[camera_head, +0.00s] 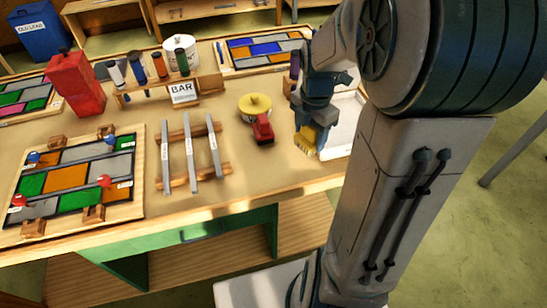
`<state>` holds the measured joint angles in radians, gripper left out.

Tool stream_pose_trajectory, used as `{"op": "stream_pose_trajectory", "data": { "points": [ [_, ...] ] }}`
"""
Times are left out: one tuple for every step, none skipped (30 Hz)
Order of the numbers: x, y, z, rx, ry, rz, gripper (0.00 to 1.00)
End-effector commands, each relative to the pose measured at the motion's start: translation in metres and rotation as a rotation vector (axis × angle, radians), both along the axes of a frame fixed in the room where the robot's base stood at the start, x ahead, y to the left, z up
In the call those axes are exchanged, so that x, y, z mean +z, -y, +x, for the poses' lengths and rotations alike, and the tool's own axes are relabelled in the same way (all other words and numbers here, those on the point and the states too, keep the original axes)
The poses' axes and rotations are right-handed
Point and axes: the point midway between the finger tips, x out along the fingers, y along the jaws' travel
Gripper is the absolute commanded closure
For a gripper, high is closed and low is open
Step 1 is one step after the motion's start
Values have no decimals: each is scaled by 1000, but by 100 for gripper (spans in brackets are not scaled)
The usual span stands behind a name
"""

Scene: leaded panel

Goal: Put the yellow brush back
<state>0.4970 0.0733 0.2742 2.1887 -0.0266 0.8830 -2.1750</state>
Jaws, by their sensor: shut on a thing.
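The yellow brush (306,139) is in my gripper (312,122), at the right part of the bench. Its yellow block and pale bristles show below the jaws, tilted down to the left. My gripper is shut on it; the jaw tips are small and partly hidden. The brush overlaps the left edge of a white tray (343,140) in the picture; I cannot tell whether it touches anything. My arm hides much of the tray.
A round yellow-topped item (255,104) and a red tool (263,130) lie left of the brush. Lead bars (191,155) rest on wooden strips. A rack (150,84) of several handled tools, a red container (75,82) and a leaded panel (75,176) stand further left. The bench front is clear.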

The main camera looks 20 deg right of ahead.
Motion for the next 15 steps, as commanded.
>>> {"op": "stream_pose_trajectory", "data": {
  "points": [
    [-8, -13, 3, 8, -3, 2, 64],
    [-12, -20, 5, 6, -4, 2, 64],
    [-18, -29, 8, 6, -3, 2, 64],
    [-22, -35, 9, 4, -3, 2, 64],
    [-26, -41, 11, 4, -3, 2, 64],
    [-32, -50, 13, 5, -4, 1, 64],
    [-35, -55, 15, 4, -3, 2, 64],
    [-39, -61, 17, 3, -2, 2, 64],
    [-42, -67, 18, 1, -2, 1, 64],
    [-45, -71, 19, 1, -1, 1, 64],
    [-47, -74, 21, 1, -1, 1, 64],
    [-49, -78, 22, -1, 0, 1, 64],
    [-50, -80, 22, -3, 1, 0, 64],
    [-51, -81, 23, -3, 1, 0, 64],
    [-53, -82, 23, -3, 0, 0, 64]
  ]
}}
